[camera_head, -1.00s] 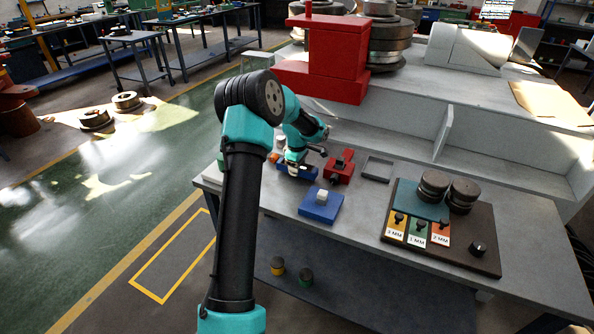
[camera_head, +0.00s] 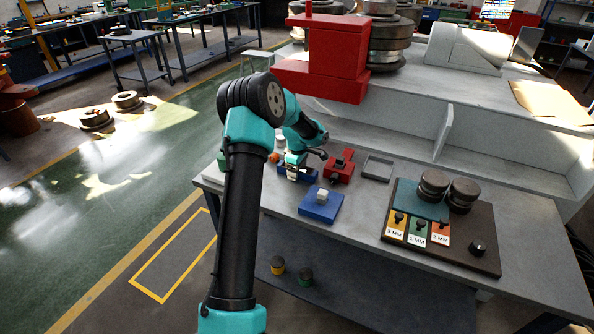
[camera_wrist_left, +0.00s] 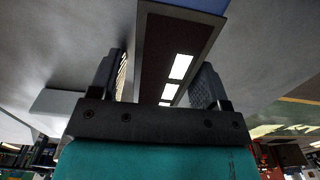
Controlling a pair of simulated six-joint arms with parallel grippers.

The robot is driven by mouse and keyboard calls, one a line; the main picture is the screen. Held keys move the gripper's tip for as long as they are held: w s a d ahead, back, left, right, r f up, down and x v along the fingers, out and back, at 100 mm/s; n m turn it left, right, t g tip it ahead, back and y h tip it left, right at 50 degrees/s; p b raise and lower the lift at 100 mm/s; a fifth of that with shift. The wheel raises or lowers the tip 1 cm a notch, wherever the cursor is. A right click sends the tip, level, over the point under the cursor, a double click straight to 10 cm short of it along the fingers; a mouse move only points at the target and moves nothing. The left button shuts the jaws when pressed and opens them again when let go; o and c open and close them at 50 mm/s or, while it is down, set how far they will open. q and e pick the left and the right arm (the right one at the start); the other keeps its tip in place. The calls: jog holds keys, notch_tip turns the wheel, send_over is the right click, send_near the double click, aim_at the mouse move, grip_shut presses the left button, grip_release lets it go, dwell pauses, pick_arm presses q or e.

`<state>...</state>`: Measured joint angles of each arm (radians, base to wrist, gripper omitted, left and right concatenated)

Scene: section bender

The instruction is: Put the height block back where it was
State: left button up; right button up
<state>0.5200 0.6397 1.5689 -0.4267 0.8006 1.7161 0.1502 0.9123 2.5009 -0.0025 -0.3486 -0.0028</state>
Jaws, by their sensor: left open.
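A small pale block (camera_head: 321,196), which may be the height block, sits on a blue square base (camera_head: 320,208) near the front of the bench. My left gripper (camera_head: 293,173) is at the bench's left part, over or beside a blue holder (camera_head: 311,175), left of the red fixture (camera_head: 340,168). In the left wrist view, its fingers (camera_wrist_left: 158,82) are apart. A dark strip (camera_wrist_left: 160,60) with bright rectangles shows between them; I cannot tell what it is or whether they touch it. The right gripper is not in view.
An empty grey tray (camera_head: 377,168) lies right of the red fixture. A brown board (camera_head: 480,259) holds dark rollers (camera_head: 433,186) and labelled knobs at the right. A large red machine block (camera_head: 335,55) stands behind. Bare bench lies between the blue base and the board.

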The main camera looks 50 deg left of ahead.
pick_arm(q)
notch_tip(320, 180, up, 12)
jog(key=shift+r, duration=0.15)
dwell(0.5)
dwell(0.6)
